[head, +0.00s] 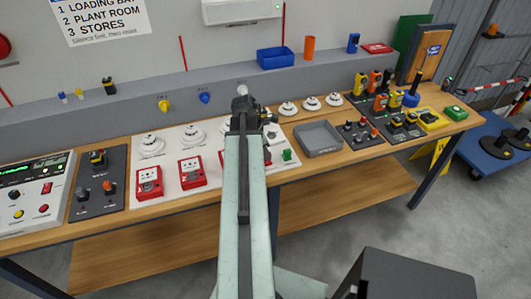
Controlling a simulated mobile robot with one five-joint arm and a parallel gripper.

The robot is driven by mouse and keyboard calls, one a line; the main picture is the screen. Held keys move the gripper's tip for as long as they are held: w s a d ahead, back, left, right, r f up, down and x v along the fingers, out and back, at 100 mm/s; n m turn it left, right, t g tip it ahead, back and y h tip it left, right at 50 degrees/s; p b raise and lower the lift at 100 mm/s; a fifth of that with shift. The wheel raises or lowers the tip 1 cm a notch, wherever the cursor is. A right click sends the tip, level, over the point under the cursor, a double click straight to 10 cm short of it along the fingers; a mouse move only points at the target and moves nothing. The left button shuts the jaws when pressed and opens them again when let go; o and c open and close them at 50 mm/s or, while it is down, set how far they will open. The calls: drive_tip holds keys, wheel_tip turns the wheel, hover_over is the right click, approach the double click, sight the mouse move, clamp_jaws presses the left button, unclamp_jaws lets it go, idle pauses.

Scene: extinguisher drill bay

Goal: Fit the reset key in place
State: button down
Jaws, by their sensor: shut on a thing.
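My gripper (241,106) is at the far end of my arm, over the back of the bench in front of the grey ledge. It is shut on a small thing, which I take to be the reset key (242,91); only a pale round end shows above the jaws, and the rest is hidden. A white board (168,200) below and left carries red call points (148,182), (192,172) and white round detectors (151,146). My arm hides most of a third red unit (221,158). A small green piece (287,155) stands at the board's right side.
Yellow (164,106) and blue (204,97) tags hang on the ledge face. A grey tray (318,138) is right of my arm. A control panel (35,192) is at left. Radios and chargers (398,122) crowd the right end. A blue trolley (500,145) stands beyond the bench.

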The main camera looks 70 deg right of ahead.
drive_tip(key=shift+f+b, duration=0.55)
drive_tip(key=shift+f, duration=0.1)
drive_tip(key=c, duration=1.3)
unclamp_jaws()
drive_tip(key=shift+c, duration=0.2)
drive_tip(key=o, duration=0.3)
drive_tip(key=shift+r, duration=0.1)
wheel_tip(320, 180, up, 7)
drive_tip(key=p, duration=0.7)
